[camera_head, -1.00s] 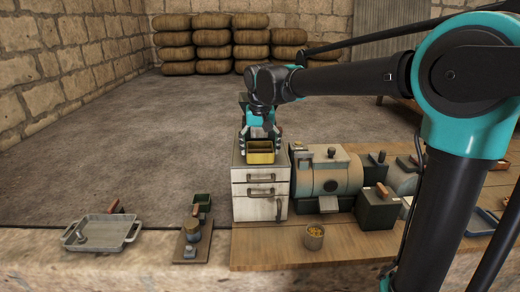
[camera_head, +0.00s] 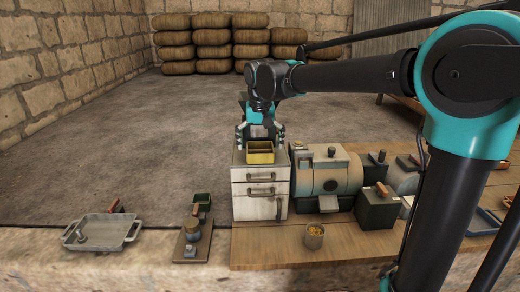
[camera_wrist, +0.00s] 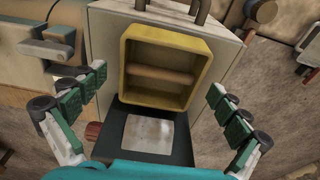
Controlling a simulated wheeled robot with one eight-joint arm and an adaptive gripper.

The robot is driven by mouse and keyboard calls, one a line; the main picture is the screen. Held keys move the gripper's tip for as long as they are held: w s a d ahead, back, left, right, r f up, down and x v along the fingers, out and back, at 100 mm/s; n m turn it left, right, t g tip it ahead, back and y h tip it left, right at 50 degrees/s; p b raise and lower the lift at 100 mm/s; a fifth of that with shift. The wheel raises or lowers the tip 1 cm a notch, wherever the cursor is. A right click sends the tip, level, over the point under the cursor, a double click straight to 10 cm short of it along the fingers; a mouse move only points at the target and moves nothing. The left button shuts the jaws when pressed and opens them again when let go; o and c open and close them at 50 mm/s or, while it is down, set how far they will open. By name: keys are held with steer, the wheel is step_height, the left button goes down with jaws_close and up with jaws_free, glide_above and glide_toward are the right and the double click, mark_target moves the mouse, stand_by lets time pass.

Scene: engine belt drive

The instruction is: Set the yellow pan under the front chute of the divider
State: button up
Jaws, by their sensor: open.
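The yellow pan (camera_head: 260,153) is an open rectangular tray on top of the white drawer cabinet (camera_head: 259,196). In the wrist view the pan (camera_wrist: 166,67) shows its open side and lies ahead of my fingers, between their lines. My gripper (camera_head: 261,132) is just above and behind the pan in the head view. In the wrist view my gripper (camera_wrist: 155,92) has its green-padded fingers spread wide, apart from the pan, with nothing between them. I cannot tell which machine part is the divider or its front chute.
A grey cylindrical machine (camera_head: 328,175) stands close to the cabinet's right, beside a dark box (camera_head: 377,208). A small cup of yellow bits (camera_head: 314,237) stands on the wooden board (camera_head: 270,252). A grey tray (camera_head: 103,231) and a small stand (camera_head: 193,241) are at left.

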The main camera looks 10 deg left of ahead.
step_height(320, 180, up, 11)
steer(key=s, duration=0.1)
steer(key=shift+s+d, duration=0.2)
steer(key=shift+s, duration=0.1)
steer(key=d+f+m+t, duration=0.1)
steer(key=d+f+m, duration=0.1)
steer(key=d+f, duration=1.55)
steer(key=s+d+f+m+t, duration=0.1)
steer(key=s+d+f, duration=1.3)
steer(key=d, duration=0.3)
steer(key=shift+d+f, duration=0.25)
steer(key=shift+f, duration=0.4)
